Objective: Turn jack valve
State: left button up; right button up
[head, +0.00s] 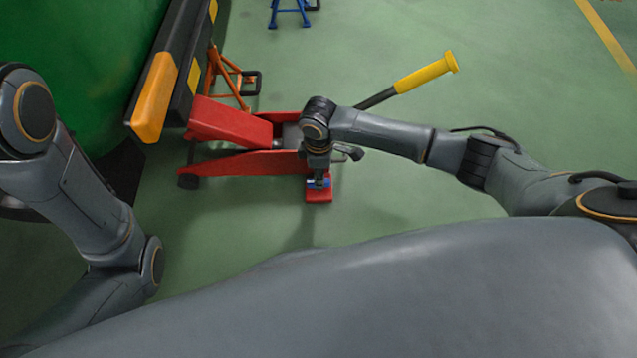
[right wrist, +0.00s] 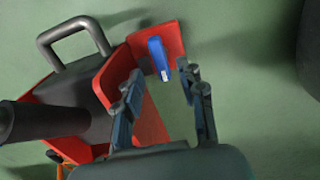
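The red floor jack (head: 225,126) stands on the green floor, its lifting end at the left under the black and orange vehicle edge. Its blue valve (right wrist: 157,58) is a small upright bar beside a red plate, clear in the right wrist view and mostly covered by my gripper in the head view. My right gripper (right wrist: 160,72) is open, with its fingertips on either side of the valve's lower end in the picture. I cannot tell whether they touch it. My left arm shows at the left, but its gripper is out of view.
The jack's pump handle with a yellow grip (head: 425,75) slants up to the right behind my right arm. An orange jack stand (head: 232,75) and a blue stand (head: 290,12) are farther back. The floor in front of the jack is clear.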

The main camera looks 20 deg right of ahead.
notch_tip(320, 180, down, 4)
jog(key=shift+f+b, duration=0.15)
jog(key=shift+b, duration=1)
grip_shut()
